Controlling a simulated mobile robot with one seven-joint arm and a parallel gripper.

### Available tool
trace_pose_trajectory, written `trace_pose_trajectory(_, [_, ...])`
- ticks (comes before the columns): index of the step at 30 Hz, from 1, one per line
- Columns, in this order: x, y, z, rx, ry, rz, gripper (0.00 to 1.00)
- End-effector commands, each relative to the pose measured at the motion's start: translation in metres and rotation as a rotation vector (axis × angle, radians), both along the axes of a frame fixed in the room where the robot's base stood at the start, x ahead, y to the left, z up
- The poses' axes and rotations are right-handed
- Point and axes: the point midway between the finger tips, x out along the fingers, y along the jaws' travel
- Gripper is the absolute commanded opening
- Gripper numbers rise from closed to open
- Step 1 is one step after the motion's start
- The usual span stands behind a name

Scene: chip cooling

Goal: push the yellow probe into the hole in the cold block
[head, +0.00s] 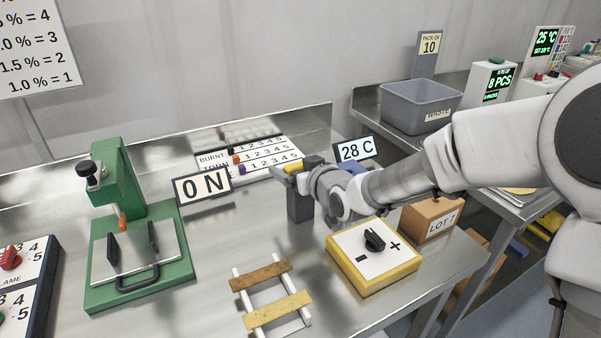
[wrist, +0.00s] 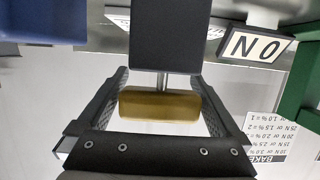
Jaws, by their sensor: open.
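The yellow probe (wrist: 160,105) has a thick yellow handle and a thin metal shaft in the wrist view. The shaft runs up in the picture to a dark grey block (wrist: 170,35). My gripper (wrist: 160,85) is open, with one finger on each side of the handle and small gaps between. In the head view a bit of the yellow handle (head: 291,168) shows beside my gripper (head: 308,166). A blue block (head: 352,167), perhaps the cold block, is mostly hidden behind my wrist by the 28 C sign (head: 354,149). Its hole is not visible.
A green press (head: 120,215) stands at the left, with a 0 N sign (head: 202,186) beside it. A yellow dial box (head: 373,257) and a small rack (head: 271,293) are in front. A grey bin (head: 420,106) stands on the right bench.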

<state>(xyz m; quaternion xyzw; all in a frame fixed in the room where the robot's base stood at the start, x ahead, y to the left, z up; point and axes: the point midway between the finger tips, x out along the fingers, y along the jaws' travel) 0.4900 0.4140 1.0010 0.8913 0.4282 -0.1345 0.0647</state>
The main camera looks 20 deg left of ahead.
Motion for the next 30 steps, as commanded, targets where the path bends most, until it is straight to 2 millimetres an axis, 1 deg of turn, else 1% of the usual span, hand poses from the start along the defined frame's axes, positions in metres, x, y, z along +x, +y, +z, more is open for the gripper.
trace_pose_trajectory(1, [0.0,0.0,0.0,0.0,0.0,0.0,1.0])
trace_pose_trajectory(2, [0.0,0.0,0.0,0.0,0.0,0.0,0.96])
trace_pose_trajectory(6, [0.0,0.0,0.0,0.0,0.0,0.0,0.71])
trace_pose_trajectory(11, [0.0,0.0,0.0,0.0,0.0,0.0,0.42])
trace_pose_trajectory(12, [0.0,0.0,0.0,0.0,0.0,0.0,0.35])
trace_pose_trajectory(19, [0.0,0.0,0.001,0.0,0.0,0.0,0.34])
trace_pose_trajectory(23, [0.0,0.0,0.006,0.0,-0.001,0.0,0.34])
trace_pose_trajectory(26, [0.0,0.0,0.015,0.001,-0.002,0.0,0.34])
trace_pose_trajectory(30, [0.0,0.0,0.036,0.001,-0.004,0.001,0.34])
